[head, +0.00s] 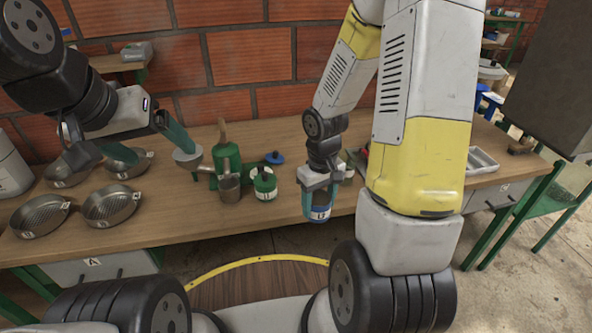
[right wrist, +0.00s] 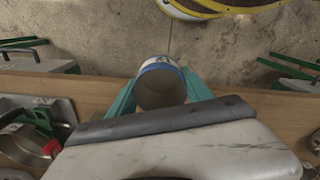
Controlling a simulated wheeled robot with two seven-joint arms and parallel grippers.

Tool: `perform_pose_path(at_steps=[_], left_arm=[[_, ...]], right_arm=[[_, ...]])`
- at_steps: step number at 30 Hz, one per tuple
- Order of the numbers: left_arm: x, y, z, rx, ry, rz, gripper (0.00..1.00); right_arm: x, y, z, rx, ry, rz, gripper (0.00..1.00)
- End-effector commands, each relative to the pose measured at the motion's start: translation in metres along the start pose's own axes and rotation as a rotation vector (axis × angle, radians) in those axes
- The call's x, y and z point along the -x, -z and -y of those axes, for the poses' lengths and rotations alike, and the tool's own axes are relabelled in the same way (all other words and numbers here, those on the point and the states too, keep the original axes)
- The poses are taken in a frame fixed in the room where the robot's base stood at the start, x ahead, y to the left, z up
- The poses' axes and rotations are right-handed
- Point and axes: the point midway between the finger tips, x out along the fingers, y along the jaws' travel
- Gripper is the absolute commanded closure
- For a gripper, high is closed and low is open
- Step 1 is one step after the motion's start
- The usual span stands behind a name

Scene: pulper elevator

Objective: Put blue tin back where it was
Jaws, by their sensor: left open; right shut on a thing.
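The blue tin (head: 319,214) has a blue band and a white label. My right gripper (head: 322,196) is shut on it and holds it upright near the front edge of the workbench (head: 170,220). In the right wrist view the tin (right wrist: 161,86) sits between the teal fingers, seen end-on over the bench's front edge. I cannot tell how far it is above the bench top. My left gripper (head: 128,148) is open and empty above the round metal pans at the left.
Several metal pans (head: 111,206) lie on the left of the bench. A metal tray (head: 482,162) lies at the right.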

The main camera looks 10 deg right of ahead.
Motion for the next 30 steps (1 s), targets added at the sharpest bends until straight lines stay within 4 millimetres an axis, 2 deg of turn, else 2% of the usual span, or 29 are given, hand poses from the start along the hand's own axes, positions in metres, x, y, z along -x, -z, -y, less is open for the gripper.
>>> perform_pose_path(at_steps=[12,15,18,23,30], left_arm=[[0.0,0.0,0.0,0.0,0.0,0.0,0.15],[0.0,0.0,0.0,0.0,0.0,0.0,0.15],[0.0,0.0,0.0,0.0,0.0,0.0,0.15],[0.0,0.0,0.0,0.0,0.0,0.0,0.15],[0.0,0.0,0.0,0.0,0.0,0.0,0.15]], right_arm=[[-0.012,0.104,-0.035,-0.001,0.001,-0.002,0.86],[-0.013,0.123,-0.042,-0.002,0.001,-0.002,0.86],[-0.014,0.136,-0.046,-0.001,0.001,-0.002,0.86],[-0.018,0.142,-0.048,0.0,0.001,0.001,0.86],[-0.048,0.141,-0.048,0.0,0.001,0.002,0.86]])
